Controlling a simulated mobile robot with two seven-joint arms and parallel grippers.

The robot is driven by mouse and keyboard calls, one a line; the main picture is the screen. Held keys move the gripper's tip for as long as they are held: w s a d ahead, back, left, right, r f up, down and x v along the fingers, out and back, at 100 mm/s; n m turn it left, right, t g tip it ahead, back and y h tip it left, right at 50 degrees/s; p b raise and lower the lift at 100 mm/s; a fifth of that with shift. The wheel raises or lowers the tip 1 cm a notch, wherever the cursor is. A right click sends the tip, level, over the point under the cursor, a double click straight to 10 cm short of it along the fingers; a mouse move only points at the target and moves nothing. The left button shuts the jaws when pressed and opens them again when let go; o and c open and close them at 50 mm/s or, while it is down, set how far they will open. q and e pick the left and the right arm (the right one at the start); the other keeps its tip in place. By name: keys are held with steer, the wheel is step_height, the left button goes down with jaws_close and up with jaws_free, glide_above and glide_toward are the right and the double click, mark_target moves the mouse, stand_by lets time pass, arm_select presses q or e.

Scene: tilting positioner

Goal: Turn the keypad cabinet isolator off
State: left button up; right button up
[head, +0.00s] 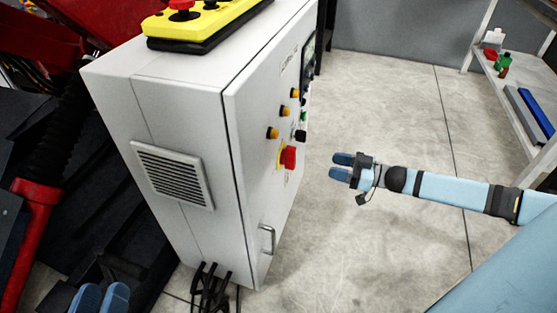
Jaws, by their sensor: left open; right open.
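The white cabinet (183,110) stands left of centre, its front door facing right. A red isolator handle (289,157) on a yellow plate (279,154) sits on the door below the buttons. The handle is seen at a steep angle, so its switch position cannot be told. My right gripper (341,167) is open and empty, a short way right of the handle and apart from it, its blue fingertips pointing left towards the door. My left gripper (100,298) is open at the bottom left edge, mostly cut off, left of the cabinet.
Several orange buttons (272,133) and a dark display (308,58) are on the door, with a metal door handle (267,239) low down. A yellow control box (205,22) lies on top. Black cables (210,288) leave the base. A shelf (510,88) stands right; the floor between is clear.

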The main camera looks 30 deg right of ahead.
mark_target(292, 156)
steer(key=shift+b+x, duration=2.35)
steer(key=shift+x, duration=4.35)
arm_select(q)
steer(key=f, duration=0.1)
steer(key=f+m, duration=0.1)
steer(key=w+f+g, duration=0.1)
steer(key=shift+a+f+m, duration=0.2)
steer(key=shift+f+m, duration=0.1)
steer(key=shift+f, duration=0.1)
arm_select(e)
jaws_close()
